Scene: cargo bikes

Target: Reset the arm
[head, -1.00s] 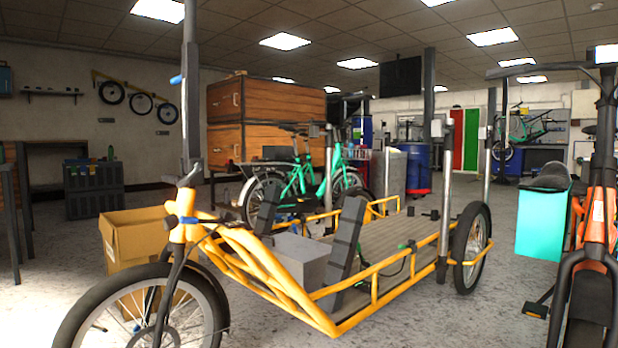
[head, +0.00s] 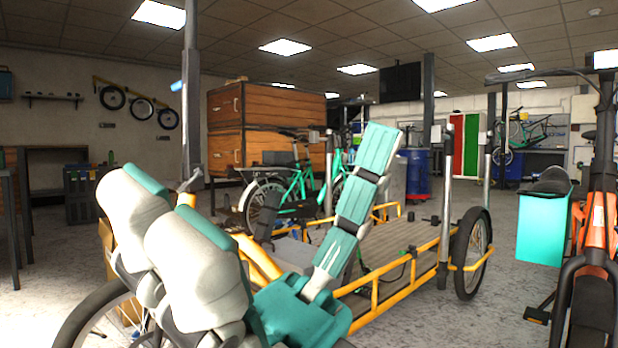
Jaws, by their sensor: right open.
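Only a long jointed finger part shows clearly; the other fingertip cannot be made out. My white and teal arm links fill the lower left and hide the bike's front. My left gripper is not in view.
The yellow cargo bike (head: 400,280) with a flat grey deck stands close in front. An orange bike (head: 597,230) stands at right with a turquoise box (head: 541,228). A green bike (head: 300,180) and wooden crates (head: 270,105) stand behind.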

